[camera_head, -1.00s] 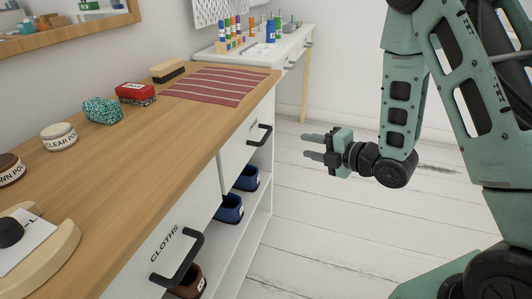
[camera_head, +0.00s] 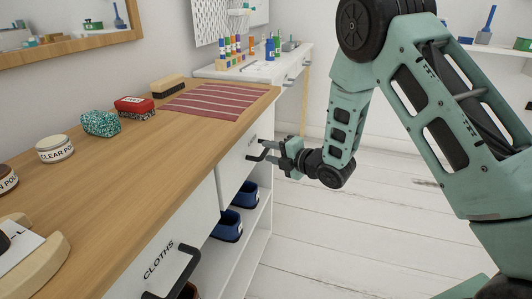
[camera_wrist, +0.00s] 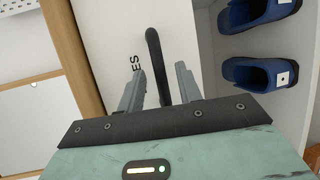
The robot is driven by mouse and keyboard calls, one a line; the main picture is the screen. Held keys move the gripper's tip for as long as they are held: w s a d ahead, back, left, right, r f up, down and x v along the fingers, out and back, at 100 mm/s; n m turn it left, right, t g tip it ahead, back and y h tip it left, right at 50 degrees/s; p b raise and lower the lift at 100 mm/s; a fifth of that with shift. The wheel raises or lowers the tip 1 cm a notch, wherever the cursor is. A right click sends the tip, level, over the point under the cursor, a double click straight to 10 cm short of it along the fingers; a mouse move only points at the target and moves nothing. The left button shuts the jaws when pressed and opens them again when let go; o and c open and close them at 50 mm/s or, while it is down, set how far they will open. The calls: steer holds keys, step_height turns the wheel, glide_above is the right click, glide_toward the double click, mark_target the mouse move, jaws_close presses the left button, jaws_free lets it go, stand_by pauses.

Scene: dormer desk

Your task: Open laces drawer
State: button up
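The laces drawer (camera_head: 234,158) is the white front at the far end of the wood-topped cabinet and looks closed. In the wrist view its white face (camera_wrist: 110,40) shows the letters "ES", the rest of the label being hidden. Its black bar handle (camera_wrist: 153,50) runs between the two fingers of my gripper (camera_wrist: 160,88). My fingers are apart, one on each side of the handle; I cannot tell whether either touches it. In the head view my gripper (camera_head: 277,158) is at the handle, in front of the drawer.
The cloths drawer (camera_head: 155,255) with its own black handle is nearer. Open shelves below hold blue shoes (camera_head: 229,225). The wooden top (camera_head: 130,170) carries tins, a red box, a brush and a striped cloth (camera_head: 213,100). White floor (camera_head: 350,240) to the right is clear.

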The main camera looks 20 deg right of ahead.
steer(key=shift+x, duration=1.3)
jaws_close()
